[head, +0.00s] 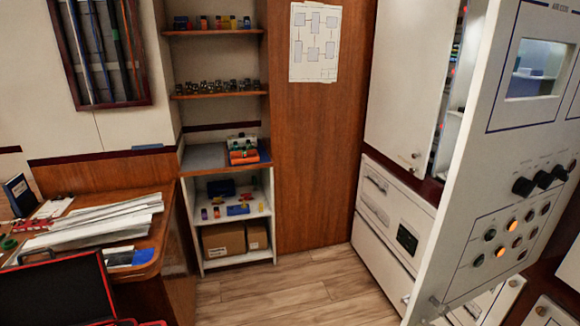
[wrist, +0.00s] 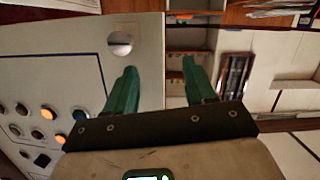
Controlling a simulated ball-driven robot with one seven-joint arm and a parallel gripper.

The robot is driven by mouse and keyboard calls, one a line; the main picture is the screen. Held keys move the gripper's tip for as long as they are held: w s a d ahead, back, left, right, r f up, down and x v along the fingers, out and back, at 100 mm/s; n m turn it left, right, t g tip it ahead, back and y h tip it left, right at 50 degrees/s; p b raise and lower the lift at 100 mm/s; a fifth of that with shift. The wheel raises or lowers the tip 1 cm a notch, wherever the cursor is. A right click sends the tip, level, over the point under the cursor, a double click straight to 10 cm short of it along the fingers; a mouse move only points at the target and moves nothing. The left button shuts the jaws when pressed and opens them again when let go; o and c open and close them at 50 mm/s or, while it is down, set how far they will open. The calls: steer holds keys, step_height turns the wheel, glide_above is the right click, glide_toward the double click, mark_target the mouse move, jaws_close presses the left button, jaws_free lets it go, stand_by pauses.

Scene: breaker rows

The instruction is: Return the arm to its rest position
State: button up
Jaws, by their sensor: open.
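My gripper (wrist: 160,75) shows in the wrist view with two green fingers spread apart and nothing between them. In the head view my arm and gripper are not visible.
An open white panel door (head: 500,140) with knobs and lit buttons stands at the right, beside white cabinets (head: 390,215). A wooden desk (head: 165,240) with papers (head: 95,220) is at the left. Shelves (head: 215,95) stand at the back. The wood floor (head: 300,300) between is clear.

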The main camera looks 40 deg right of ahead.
steer(key=w+a+f+g+y+b, duration=0.1)
steer(key=a+f+g+y, duration=0.3)
steer(key=a+f+g, duration=0.65)
steer(key=s+a+f+n+g+y, duration=0.2)
steer(key=s+a, duration=0.1)
steer(key=a, duration=0.4)
steer(key=shift+s+a+g+b, duration=0.25)
steer(key=shift+s+g+b, duration=0.1)
steer(key=shift+s+b, duration=0.05)
